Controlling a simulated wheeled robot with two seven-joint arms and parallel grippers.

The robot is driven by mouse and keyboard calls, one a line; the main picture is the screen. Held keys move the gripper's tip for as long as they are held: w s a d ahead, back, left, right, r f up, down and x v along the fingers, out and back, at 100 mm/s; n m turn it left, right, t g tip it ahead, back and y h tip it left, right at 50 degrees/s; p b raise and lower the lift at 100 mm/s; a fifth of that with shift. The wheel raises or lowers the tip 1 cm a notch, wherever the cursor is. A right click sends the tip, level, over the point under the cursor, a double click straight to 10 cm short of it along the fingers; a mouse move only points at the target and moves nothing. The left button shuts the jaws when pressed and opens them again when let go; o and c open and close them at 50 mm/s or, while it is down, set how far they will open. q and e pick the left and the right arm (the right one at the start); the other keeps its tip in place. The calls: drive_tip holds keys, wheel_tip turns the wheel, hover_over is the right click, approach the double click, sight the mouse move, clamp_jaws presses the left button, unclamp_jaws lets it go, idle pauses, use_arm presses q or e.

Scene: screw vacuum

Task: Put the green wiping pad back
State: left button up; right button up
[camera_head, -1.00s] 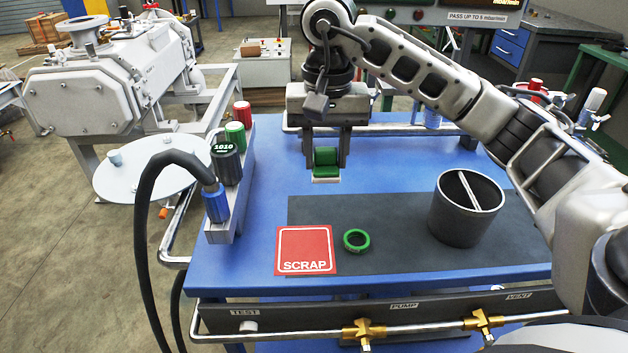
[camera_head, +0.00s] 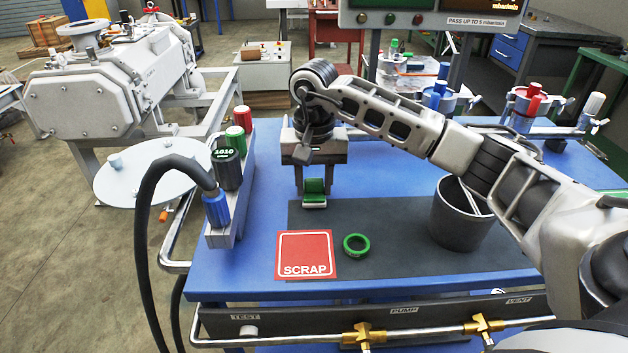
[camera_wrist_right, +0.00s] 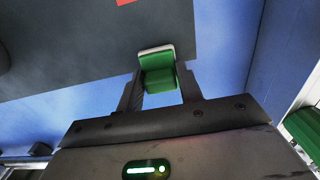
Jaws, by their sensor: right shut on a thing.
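The green wiping pad (camera_head: 314,188) has a green block and a pale lower edge. My right gripper (camera_head: 314,190) is shut on it, low over the back of the blue bench, by the back-left corner of the dark mat. In the right wrist view the pad (camera_wrist_right: 157,72) sits between the fingers of my right gripper (camera_wrist_right: 160,90), with its pale edge at the far end. I cannot tell whether the pad touches the bench top. My left gripper is not in view.
On the blue bench (camera_head: 262,180) lie a dark mat (camera_head: 400,250), a red SCRAP card (camera_head: 305,252), a green ring (camera_head: 356,245) and a dark cylinder (camera_head: 458,220). At the left stands a rack (camera_head: 228,230) with red, green, black and blue-capped items and a thick hose.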

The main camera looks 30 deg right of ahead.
sight(314, 181)
drive_tip(key=shift+f, duration=0.15)
drive_tip(key=o, duration=1.1)
drive_tip(key=shift+c, duration=0.2)
drive_tip(key=shift+r, duration=0.35)
wheel_tip(314, 181, up, 12)
drive_tip(key=shift+f+p, duration=0.15)
drive_tip(key=shift+p, duration=0.2)
